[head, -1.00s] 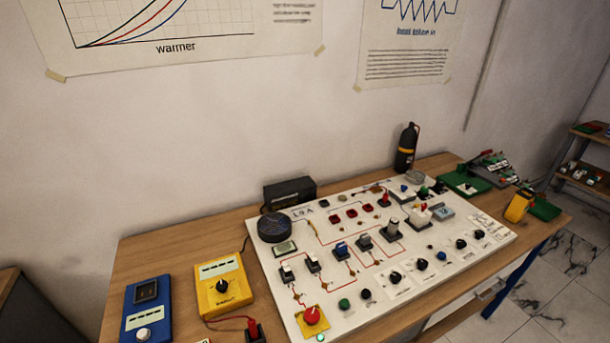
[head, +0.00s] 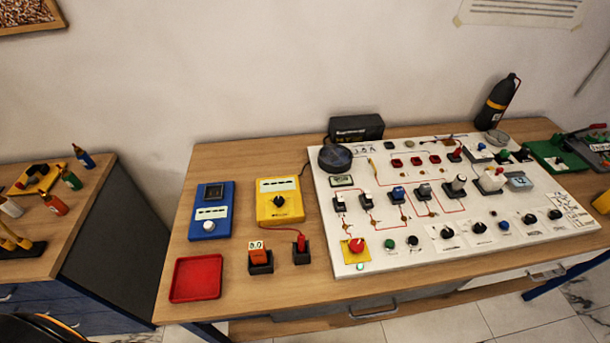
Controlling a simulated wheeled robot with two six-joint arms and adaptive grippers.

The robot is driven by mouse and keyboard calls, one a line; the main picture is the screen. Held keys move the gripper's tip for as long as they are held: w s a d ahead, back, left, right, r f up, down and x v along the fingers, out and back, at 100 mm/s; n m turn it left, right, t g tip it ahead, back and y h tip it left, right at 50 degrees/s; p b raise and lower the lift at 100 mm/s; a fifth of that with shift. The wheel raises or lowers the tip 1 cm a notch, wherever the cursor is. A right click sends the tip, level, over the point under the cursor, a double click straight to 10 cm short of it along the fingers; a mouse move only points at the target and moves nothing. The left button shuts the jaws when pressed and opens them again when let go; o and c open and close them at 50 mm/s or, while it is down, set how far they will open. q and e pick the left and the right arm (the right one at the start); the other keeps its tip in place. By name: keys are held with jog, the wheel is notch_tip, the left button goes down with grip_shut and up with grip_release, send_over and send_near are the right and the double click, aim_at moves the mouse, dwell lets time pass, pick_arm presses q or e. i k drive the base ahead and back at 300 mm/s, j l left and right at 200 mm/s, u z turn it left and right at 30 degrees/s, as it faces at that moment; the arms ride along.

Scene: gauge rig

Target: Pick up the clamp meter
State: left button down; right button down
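A small yellow object (head: 602,202) is cut off by the right edge of the head view, at the right end of the bench; it may be the clamp meter, but too little shows to tell. A yellow meter with a black dial (head: 279,202) lies on the bench left of the white panel. A red lead runs from it to a red probe (head: 301,243) in a black holder. An orange piece (head: 259,256) stands in another black holder beside a tag. Neither of my grippers is in view.
A white panel (head: 425,257) with knobs and switches covers much of the bench (head: 300,307). A blue meter (head: 210,212) and an empty red tray (head: 196,278) are at the left. A black bottle (head: 497,102) stands behind. A second bench (head: 85,235) holds small bottles.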

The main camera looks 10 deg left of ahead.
aim_at(257, 250)
jog(key=u, duration=0.85)
